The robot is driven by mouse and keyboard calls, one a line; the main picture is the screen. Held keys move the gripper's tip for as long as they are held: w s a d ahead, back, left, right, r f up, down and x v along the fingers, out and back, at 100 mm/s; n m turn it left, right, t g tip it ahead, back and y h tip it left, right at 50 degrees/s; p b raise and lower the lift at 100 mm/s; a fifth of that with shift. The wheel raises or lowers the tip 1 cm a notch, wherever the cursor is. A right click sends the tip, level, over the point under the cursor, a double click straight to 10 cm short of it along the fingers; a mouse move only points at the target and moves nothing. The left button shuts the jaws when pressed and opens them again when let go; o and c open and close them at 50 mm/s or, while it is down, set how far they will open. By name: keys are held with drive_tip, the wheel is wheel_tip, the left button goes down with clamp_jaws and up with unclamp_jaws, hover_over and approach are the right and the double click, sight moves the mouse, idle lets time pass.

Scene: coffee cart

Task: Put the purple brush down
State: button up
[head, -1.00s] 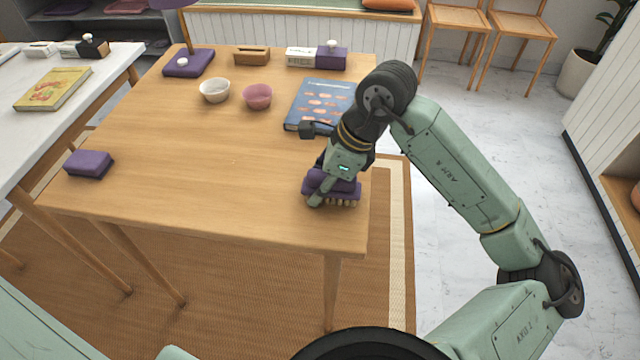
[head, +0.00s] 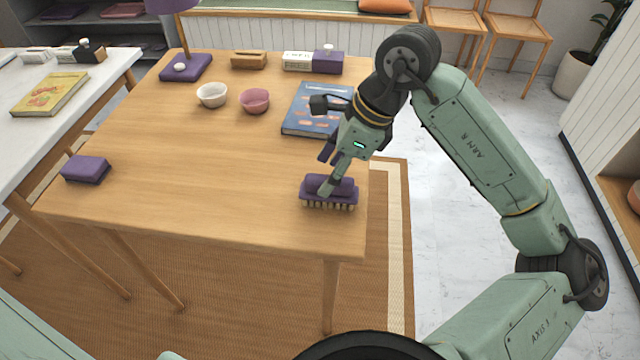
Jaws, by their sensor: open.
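The purple brush (head: 328,194) rests bristles down on the wooden table (head: 190,190), near its front right corner. Its pale bristles touch the tabletop. My gripper (head: 330,172) is open just above and behind the brush. One finger reaches down in front of the brush's top in the picture, and the other is to its upper left. I cannot tell whether a finger still touches the handle.
A blue book (head: 303,110) lies behind my gripper. A white bowl (head: 212,95) and a pink bowl (head: 255,101) stand farther back. A purple sponge (head: 86,169) sits at the left edge. The table's middle and front left are clear.

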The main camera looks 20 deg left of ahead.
drive_tip(key=v, duration=0.6)
drive_tip(key=shift+s, duration=0.1)
idle(0.3)
